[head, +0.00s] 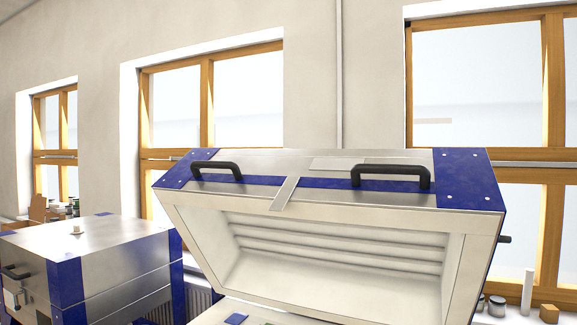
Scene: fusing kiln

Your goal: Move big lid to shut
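The big lid (330,203) of the kiln stands raised and tilted open in the middle of the head view. It is silver metal with blue corners and a blue band along its front edge. Two black handles sit on it, one at the left (217,169) and one at the right (391,174). A metal strap (285,193) hangs from the front edge between them. The pale ribbed inside of the lid (335,245) faces me. Only a little of the kiln body shows at the bottom edge. My gripper is not in view.
A smaller closed kiln (95,255) with blue corners stands at the left. Jars (497,306) and a wooden block (548,313) stand on the sill at the lower right. Windows and a wall lie behind. The space before the lid looks clear.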

